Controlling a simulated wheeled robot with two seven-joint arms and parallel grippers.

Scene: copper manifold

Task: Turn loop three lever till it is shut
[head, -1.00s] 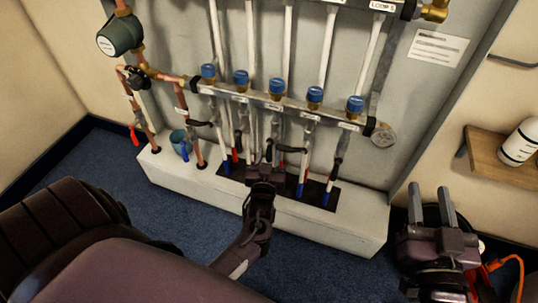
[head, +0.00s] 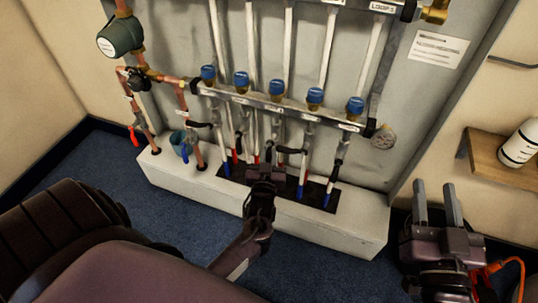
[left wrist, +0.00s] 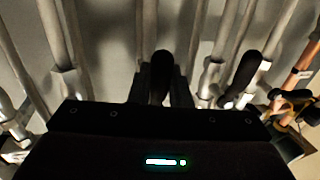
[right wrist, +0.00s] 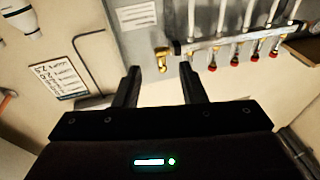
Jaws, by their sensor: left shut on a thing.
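The manifold's lower rail (head: 290,103) carries blue-capped valves with black levers below. My left gripper (head: 266,170) is at the middle pipe, under the middle blue cap (head: 277,87), which I take as loop three. In the left wrist view a black lever (left wrist: 160,78) stands between its two close fingers, which are shut on it. The lever's exact angle is hidden in the head view by the gripper. My right gripper (head: 437,203) is open and empty, right of the manifold board; the right wrist view shows its fingers (right wrist: 160,85) apart.
A neighbouring black lever (left wrist: 245,75) is close beside the left gripper. A white plinth (head: 340,228) runs below. A wooden shelf with a white bottle (head: 520,143) is at right.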

